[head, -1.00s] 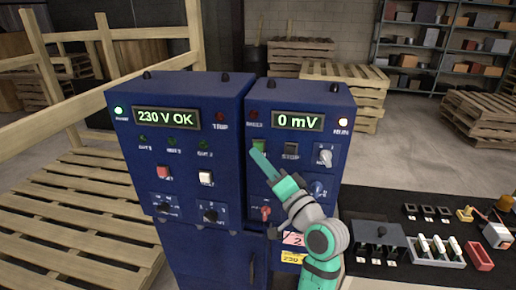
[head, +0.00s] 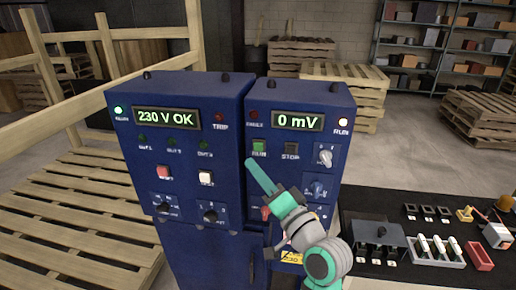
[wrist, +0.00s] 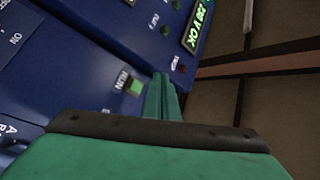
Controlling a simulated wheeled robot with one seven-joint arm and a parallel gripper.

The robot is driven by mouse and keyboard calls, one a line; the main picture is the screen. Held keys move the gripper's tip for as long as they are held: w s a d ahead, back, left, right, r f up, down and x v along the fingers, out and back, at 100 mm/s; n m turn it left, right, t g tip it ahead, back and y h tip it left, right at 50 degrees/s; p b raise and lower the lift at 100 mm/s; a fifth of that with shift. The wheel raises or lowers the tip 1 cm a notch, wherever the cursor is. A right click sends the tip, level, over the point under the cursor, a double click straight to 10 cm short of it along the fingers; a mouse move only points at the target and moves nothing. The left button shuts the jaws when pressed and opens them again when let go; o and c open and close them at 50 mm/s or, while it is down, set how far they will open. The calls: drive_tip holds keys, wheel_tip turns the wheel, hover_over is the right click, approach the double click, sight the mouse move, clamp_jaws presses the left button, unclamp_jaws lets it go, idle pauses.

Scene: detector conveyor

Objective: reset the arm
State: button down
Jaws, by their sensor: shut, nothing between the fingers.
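My gripper (head: 250,164) is shut and empty, its teal fingers together, in front of the right blue control box (head: 345,110). In the head view its tip is just below and left of the green RUN button (head: 259,147), which shows uncovered. In the wrist view the fingers (wrist: 162,82) point up past the green button (wrist: 136,88); a gap to the panel seems to show, but its size is hard to tell. The right box reads 0 mV, with a white lamp lit above RUN. My wrist and arm cover part of the lower panel.
The left blue box (head: 190,90) reads 230 V OK, with a green lamp lit. A dark table (head: 360,205) at the right bears a grey block, white-topped parts and a red tray (head: 479,256). Wooden railings and pallets (head: 70,215) stand at left.

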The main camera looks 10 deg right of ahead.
idle(0.4)
drive_tip(key=s+a+f+m+h, duration=0.1)
drive_tip(key=s+f+h, duration=0.25)
drive_tip(key=f, duration=0.95)
drive_tip(key=s+a+f+m+h, duration=0.1)
drive_tip(key=s+f+m+h, duration=0.2)
drive_tip(key=f, duration=0.9)
drive_tip(key=s+a+f+n+g+h, duration=0.2)
drive_tip(key=s+f+n+h, duration=0.1)
drive_tip(key=s+f, duration=0.95)
drive_tip(key=s+a+n, duration=0.2)
drive_tip(key=s+n, duration=0.2)
drive_tip(key=s, duration=0.7)
drive_tip(key=s+a+n+g+y, duration=0.1)
drive_tip(key=s+a+n, duration=0.1)
drive_tip(key=s, duration=1)
drive_tip(key=shift+r+n, duration=0.15)
drive_tip(key=shift+n, duration=0.75)
drive_tip(key=shift+a, duration=0.1)
